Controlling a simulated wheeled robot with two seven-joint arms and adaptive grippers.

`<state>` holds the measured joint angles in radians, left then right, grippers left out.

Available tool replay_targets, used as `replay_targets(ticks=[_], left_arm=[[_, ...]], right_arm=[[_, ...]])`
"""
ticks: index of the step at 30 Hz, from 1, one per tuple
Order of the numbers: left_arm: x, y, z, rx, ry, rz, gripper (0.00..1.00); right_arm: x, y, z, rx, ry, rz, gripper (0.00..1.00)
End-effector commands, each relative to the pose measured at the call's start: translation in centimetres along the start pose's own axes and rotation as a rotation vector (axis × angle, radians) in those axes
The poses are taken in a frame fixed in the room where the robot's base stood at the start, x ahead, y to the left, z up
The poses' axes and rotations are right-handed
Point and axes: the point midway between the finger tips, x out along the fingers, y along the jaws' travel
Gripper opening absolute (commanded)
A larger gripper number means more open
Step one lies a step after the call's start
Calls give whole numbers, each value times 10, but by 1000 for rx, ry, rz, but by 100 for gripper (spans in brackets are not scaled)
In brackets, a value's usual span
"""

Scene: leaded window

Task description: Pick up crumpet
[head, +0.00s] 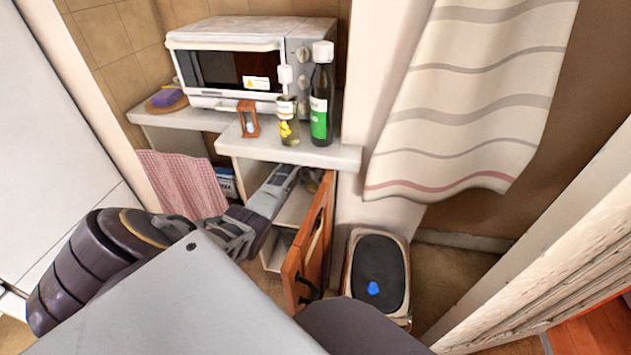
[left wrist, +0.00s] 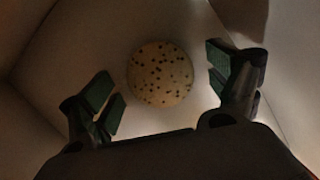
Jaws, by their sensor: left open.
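The crumpet (left wrist: 160,74) is a round, pale disc with dark specks. In the left wrist view it lies on a light surface inside a dim, walled space. My left gripper (left wrist: 163,88) is open, with one green-padded finger on each side of the crumpet in the picture. Gaps show between the crumpet and both fingers, and I cannot tell how far it is from them in depth. In the head view my left arm reaches into the open cupboard (head: 293,207) under the counter. The gripper's fingertips and the crumpet are hidden there. My right gripper is not in view.
The wooden cupboard door (head: 316,240) stands open just right of my left arm. A bin (head: 378,270) stands on the floor at right.

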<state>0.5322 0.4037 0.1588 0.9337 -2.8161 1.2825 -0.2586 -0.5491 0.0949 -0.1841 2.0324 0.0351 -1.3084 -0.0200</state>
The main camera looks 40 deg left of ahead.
Motion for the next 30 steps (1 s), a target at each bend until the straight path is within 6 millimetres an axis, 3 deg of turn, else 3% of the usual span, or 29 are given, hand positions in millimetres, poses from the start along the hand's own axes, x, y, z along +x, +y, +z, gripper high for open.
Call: replay_targets(ticks=[11,23,30], left_arm=[[0,0,0,0,0,0,89],[0,0,0,0,0,0,41],[0,0,0,0,0,0,41]], right_arm=[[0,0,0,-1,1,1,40],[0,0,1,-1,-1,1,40],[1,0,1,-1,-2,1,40]])
